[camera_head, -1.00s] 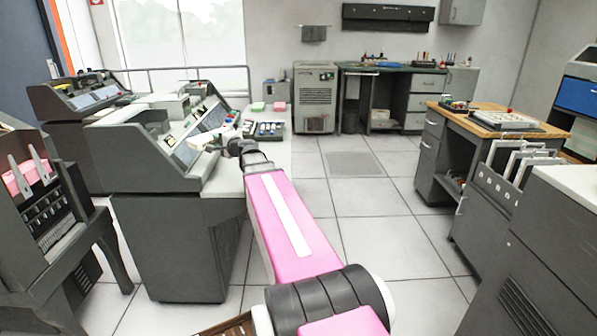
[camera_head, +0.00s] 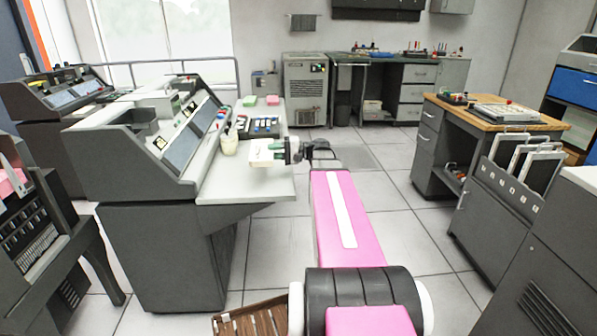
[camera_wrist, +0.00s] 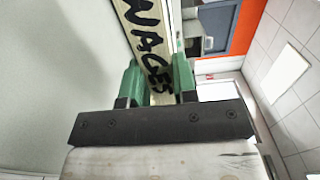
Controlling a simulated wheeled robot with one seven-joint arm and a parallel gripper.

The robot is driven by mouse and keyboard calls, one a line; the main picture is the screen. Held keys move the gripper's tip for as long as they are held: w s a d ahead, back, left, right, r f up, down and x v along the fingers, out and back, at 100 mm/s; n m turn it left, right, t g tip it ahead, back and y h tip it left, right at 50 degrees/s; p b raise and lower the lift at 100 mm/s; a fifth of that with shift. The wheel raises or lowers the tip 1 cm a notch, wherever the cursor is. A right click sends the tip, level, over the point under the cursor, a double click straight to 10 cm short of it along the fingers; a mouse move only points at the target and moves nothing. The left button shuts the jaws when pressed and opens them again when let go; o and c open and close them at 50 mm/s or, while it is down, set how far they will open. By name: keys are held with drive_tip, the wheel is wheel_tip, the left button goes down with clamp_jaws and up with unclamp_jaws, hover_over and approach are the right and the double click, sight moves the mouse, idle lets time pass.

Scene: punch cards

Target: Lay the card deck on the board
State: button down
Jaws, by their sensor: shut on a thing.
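The card deck is a cream block with "WAGES" in black letters along its edge, seen in the wrist view (camera_wrist: 150,40). The green fingers of my gripper (camera_wrist: 157,82) are shut on it, one on each side. In the head view my gripper (camera_head: 279,150) points left, with the pale deck (camera_head: 260,153) in front of it, by the right edge of the console desk. I cannot tell whether the deck touches the desk top. I cannot tell for sure which surface is the board; a pale flat panel (camera_head: 505,115) lies on the wooden-topped bench at right.
The console desk (camera_head: 235,183) holds a cream cup (camera_head: 229,145), a dark rack with blue pieces (camera_head: 258,127), and pink and green blocks. A slatted wooden tray (camera_head: 255,318) shows at the bottom. The tiled floor between desk and bench is clear.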

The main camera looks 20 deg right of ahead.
drive_tip(key=w+d+f, duration=0.2)
drive_tip(key=d+f, duration=0.9)
drive_tip(key=shift+w+d, duration=0.15)
drive_tip(key=shift+w, duration=0.05)
drive_tip(key=c, duration=0.9)
unclamp_jaws()
